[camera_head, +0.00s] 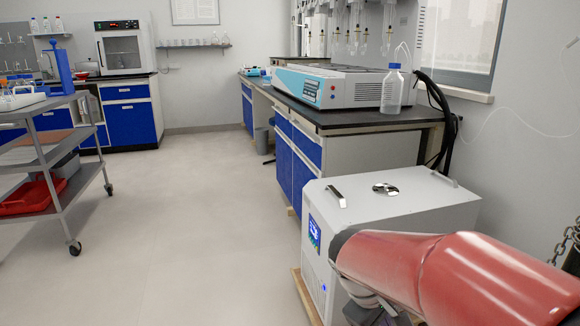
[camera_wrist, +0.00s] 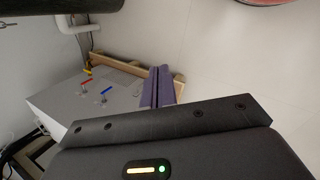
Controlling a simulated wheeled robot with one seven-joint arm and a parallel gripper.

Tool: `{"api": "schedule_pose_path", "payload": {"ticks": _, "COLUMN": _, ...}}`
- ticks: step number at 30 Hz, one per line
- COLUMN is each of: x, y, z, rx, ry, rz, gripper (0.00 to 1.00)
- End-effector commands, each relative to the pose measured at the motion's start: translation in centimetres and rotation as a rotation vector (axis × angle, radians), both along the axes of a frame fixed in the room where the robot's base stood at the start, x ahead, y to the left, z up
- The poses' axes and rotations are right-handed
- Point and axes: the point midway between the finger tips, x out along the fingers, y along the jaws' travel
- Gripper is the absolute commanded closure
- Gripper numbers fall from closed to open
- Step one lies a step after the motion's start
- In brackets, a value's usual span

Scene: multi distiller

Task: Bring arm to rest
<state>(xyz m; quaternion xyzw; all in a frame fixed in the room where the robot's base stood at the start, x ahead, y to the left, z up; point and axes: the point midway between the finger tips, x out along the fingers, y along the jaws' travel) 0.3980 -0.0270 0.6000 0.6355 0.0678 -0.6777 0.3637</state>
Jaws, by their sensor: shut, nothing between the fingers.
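My gripper (camera_wrist: 158,88) shows in the wrist view as two purple-grey fingers side by side, closed together and empty. Beyond the fingers are a grey box unit and its wooden base; I cannot tell how far off they are. In the head view my red arm comes in from the lower right and crosses in front of the white chiller box (camera_head: 395,198). The gripper itself cannot be made out in the head view.
The wrist view shows a grey box (camera_wrist: 70,105) with red, blue and yellow valve handles. A bench (camera_head: 360,119) carries a multi-place heater (camera_head: 350,92) and a bottle (camera_head: 392,92). A steel cart (camera_head: 50,155) stands left. The middle floor is clear.

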Motion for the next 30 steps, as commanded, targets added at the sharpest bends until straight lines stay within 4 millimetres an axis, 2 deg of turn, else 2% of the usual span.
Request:
{"api": "schedule_pose_path", "payload": {"ticks": 1, "x": -1.6, "y": -0.2, "z": 1.4, "rx": 0.065, "ry": -0.058, "rz": -0.059, "gripper": 1.00}}
{"api": "schedule_pose_path", "payload": {"ticks": 6, "x": -6.2, "y": 0.5, "z": 4.5, "rx": 0.280, "ry": -0.242, "rz": -0.249, "gripper": 1.00}}
{"api": "schedule_pose_path", "payload": {"ticks": 9, "x": -8.6, "y": 1.1, "z": 5.8, "rx": 0.389, "ry": -0.345, "rz": -0.345, "gripper": 1.00}}
{"api": "schedule_pose_path", "payload": {"ticks": 13, "x": -10.7, "y": 1.9, "z": 6.9, "rx": 0.495, "ry": -0.449, "rz": -0.441, "gripper": 1.00}}
{"api": "schedule_pose_path", "payload": {"ticks": 19, "x": -12.1, "y": 2.6, "z": 7.5, "rx": 0.571, "ry": -0.525, "rz": -0.505, "gripper": 1.00}}
{"api": "schedule_pose_path", "payload": {"ticks": 30, "x": -12.2, "y": 2.7, "z": 7.5, "rx": 0.576, "ry": -0.529, "rz": -0.510, "gripper": 1.00}}
